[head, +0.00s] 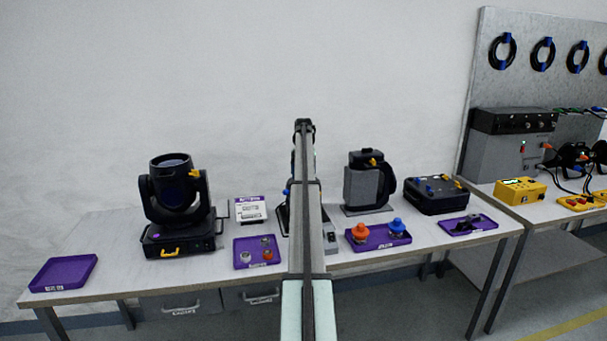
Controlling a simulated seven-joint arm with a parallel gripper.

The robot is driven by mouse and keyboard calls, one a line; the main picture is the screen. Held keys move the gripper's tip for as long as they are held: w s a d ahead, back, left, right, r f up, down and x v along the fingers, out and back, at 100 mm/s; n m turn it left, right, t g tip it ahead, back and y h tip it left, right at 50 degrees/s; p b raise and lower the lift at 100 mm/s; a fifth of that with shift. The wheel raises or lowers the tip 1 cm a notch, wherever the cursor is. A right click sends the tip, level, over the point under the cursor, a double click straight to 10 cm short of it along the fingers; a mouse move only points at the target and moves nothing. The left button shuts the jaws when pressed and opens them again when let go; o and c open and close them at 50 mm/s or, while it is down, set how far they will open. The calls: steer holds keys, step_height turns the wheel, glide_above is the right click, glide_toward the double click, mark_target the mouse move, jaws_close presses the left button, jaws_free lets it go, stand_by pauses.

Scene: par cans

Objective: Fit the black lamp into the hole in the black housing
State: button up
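Several black units on the bench could be the black housing, and I cannot tell which is meant. A black moving-head fixture (172,205) stands on the left. A black and grey unit (368,182) stands right of centre, and a low black box (434,195) is to its right. No hole can be made out at this size. Small dark parts (468,222) lie in a purple tray at the right; whether one is the black lamp is too small to tell. My arm rises through the middle of the view, and my gripper cannot be made out.
A purple tray (63,273) at the far left looks empty. Another purple tray (242,262) holds small metal and orange parts. A third (350,235) holds an orange and a blue piece. A yellow box (521,190) sits on the right bench. My arm hides the bench's middle.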

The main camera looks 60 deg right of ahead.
steer(key=shift+f, duration=0.45)
steer(key=o, duration=1.2)
steer(key=shift+s+f, duration=0.1)
steer(key=shift+c, duration=0.2)
